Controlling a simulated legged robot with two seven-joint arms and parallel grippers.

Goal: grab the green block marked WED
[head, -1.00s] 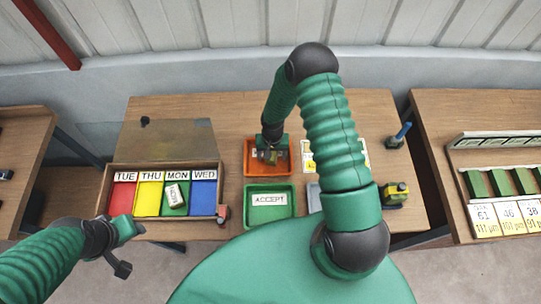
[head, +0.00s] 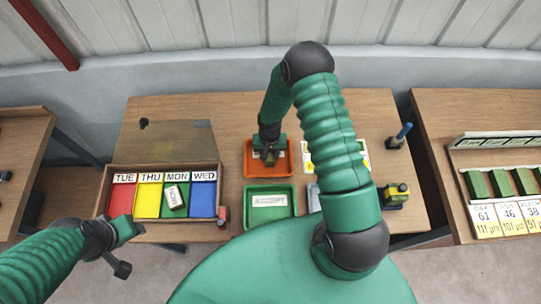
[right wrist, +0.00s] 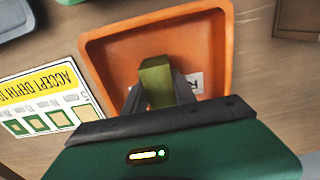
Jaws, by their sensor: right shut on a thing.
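My right gripper (head: 269,156) is over the orange tray (head: 250,171) in the head view. In the right wrist view its fingers are shut on a green block (right wrist: 155,78), which stands out between them above the orange tray (right wrist: 222,50). No WED mark can be read on the block's visible faces. Another green block (head: 174,197) with a white label lies tilted in the green MON compartment of the sorting box; its label is too small to read. My left gripper (head: 128,250) is at the lower left, away from the tables; its jaw state is unclear.
The sorting box (head: 160,165) has TUE, THU, MON and WED compartments. A green tray (head: 270,214) sits in front of the orange one. A blue-handled tool (head: 402,131) and a green-yellow device (head: 396,194) stand at right. Bare wood lies behind the orange tray.

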